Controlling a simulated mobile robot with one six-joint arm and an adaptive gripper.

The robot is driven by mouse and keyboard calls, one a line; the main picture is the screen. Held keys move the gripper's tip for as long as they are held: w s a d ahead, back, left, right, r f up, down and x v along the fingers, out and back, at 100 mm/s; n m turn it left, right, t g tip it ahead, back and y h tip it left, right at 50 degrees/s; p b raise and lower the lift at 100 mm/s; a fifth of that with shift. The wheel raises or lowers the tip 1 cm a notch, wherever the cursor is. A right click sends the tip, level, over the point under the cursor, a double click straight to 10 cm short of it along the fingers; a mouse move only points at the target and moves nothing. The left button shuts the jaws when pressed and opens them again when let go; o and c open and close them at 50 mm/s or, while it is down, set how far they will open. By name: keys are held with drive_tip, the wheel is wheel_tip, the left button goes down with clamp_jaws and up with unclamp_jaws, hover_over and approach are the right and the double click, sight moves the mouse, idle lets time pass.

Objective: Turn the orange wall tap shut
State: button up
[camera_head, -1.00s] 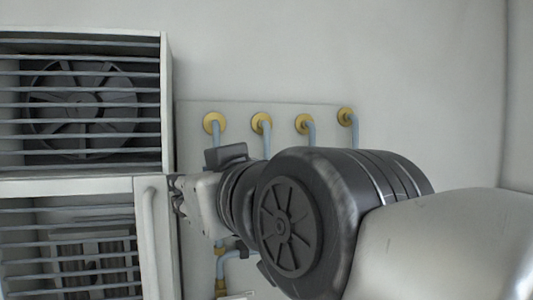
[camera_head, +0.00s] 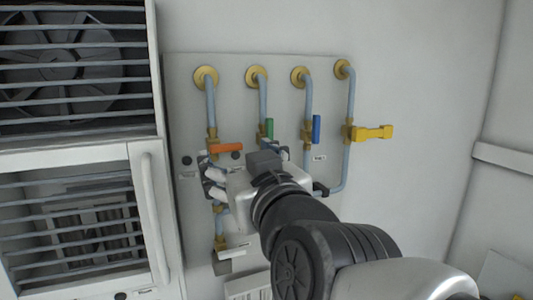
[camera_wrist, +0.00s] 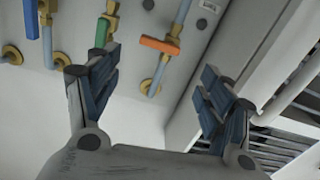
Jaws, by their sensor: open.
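The orange tap handle (camera_head: 225,147) lies roughly horizontal, across its vertical blue-grey pipe, at the left of the wall panel. It also shows in the wrist view (camera_wrist: 159,46), lying crosswise on its pipe at the upper middle. My gripper (camera_head: 207,175) is just below the orange handle in the head view, its fingers toward the panel. In the wrist view my gripper (camera_wrist: 160,62) is open and empty, with the handle visible beyond the gap between the fingers. I see no contact with the handle. Part of the pipe below the handle is hidden by my gripper.
A green handle (camera_head: 269,128) and a blue handle (camera_head: 316,130) stand upright on the neighbouring pipes. A yellow handle (camera_head: 372,132) points right. A louvred cabinet (camera_head: 147,165) with a vertical bar stands close at left. Wall to the right is clear.

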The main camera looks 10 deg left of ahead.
sight(227, 146)
drive_tip(key=p+x, duration=0.1)
drive_tip(key=x, duration=0.7)
drive_tip(key=shift+w+d, duration=0.1)
drive_tip(key=shift+w, duration=0.05)
drive_tip(key=c, duration=1)
drive_tip(key=shift+c, duration=0.2)
drive_tip(key=shift+f, duration=0.1)
drive_tip(key=shift+f+m+b, duration=0.1)
drive_tip(key=shift+m+b, duration=0.5)
drive_tip(key=shift+b, duration=0.35)
